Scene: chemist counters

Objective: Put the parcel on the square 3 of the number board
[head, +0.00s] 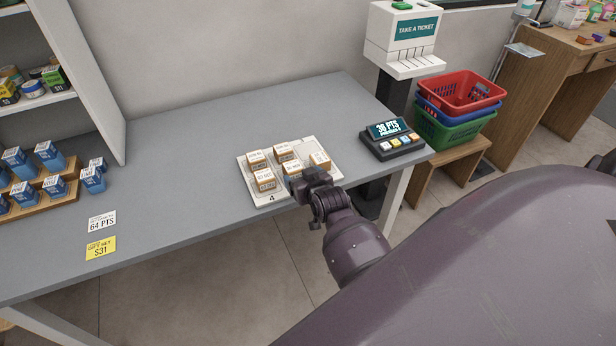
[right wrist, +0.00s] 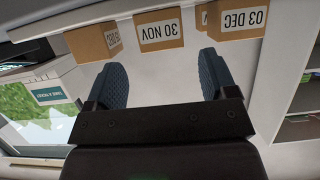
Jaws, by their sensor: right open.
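The white number board (head: 247,178) lies on the grey counter and carries several small brown-and-white parcels. One parcel (head: 264,183) sits at its front left, by the printed 4; others are a back-left parcel (head: 255,160), a back-middle parcel (head: 284,152) and a right parcel (head: 320,160). A 3 is not readable. My right gripper (head: 305,181) is at the board's front edge, partly hiding a parcel (head: 292,170). In the right wrist view its jaws are open, with a parcel marked 30 NOV (right wrist: 158,30) just beyond the fingertips. My left gripper is out of view.
A points display (head: 390,140) stands right of the board. Blue boxes on a wooden rack (head: 38,187) and two price cards (head: 101,235) are at the left. A ticket stand (head: 405,40) and stacked baskets (head: 460,105) are beyond the counter.

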